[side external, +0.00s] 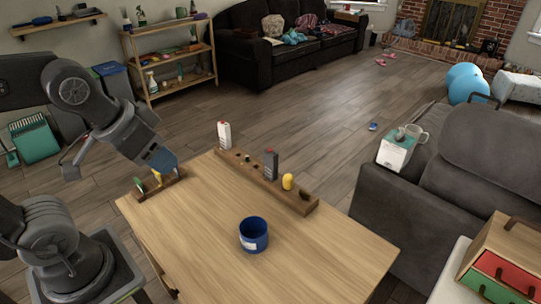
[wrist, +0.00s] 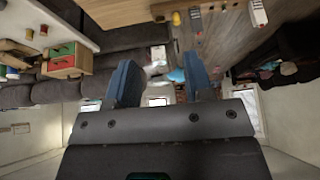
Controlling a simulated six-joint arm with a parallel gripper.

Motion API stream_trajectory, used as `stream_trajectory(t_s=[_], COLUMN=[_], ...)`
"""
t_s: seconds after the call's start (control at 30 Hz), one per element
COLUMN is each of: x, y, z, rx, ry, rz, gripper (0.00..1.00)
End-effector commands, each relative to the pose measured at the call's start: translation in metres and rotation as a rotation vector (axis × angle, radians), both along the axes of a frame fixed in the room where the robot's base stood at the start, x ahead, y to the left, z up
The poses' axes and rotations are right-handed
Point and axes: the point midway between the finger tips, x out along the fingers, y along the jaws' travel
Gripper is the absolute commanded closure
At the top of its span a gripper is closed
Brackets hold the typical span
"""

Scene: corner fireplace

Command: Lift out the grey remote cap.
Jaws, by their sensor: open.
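A dark grey remote-shaped piece (side external: 271,165) with a red spot on top stands upright in a long wooden rack (side external: 297,200) on the table. It also shows in the wrist view (wrist: 195,17), at the top and upside down. A similar white piece (side external: 224,135) stands to its left in the rack, and a yellow piece (side external: 288,181) to its right. My gripper (side external: 161,160) is at the table's left end, well apart from the grey piece, above or beside a small wooden holder. In the wrist view its two blue fingers (wrist: 160,66) are spread apart with nothing between them.
The small wooden holder (side external: 170,182) carries several coloured items close below my gripper. A blue mug-like container (side external: 254,234) stands near the table's middle front. The table top (side external: 190,228) is otherwise clear. A grey sofa (side external: 390,195) stands just beyond the table's right side.

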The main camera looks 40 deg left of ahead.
Motion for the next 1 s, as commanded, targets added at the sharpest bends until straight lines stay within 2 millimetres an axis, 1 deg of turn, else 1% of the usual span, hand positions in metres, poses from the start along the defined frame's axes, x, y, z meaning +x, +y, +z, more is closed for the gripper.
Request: stream_trajectory(t_s=[0.03,0.1,0.33,0.47,0.57,0.73,0.87,1.0], x=[0.000,0.000,0.001,0.015,0.041,0.104,0.155,0.210], y=[0.000,0.000,0.000,0.002,0.005,0.013,0.020,0.028], z=[0.000,0.000,0.001,0.010,0.024,0.043,0.045,0.036], rx=[0.000,0.000,-0.001,-0.012,-0.033,-0.068,-0.087,-0.097], ry=[0.000,0.000,0.001,0.020,0.051,0.110,0.144,0.169], rz=[0.000,0.000,0.003,0.050,0.136,0.339,0.503,0.684], gripper=[0.48,0.43,0.43,0.43,0.43,0.43,0.43,0.43])
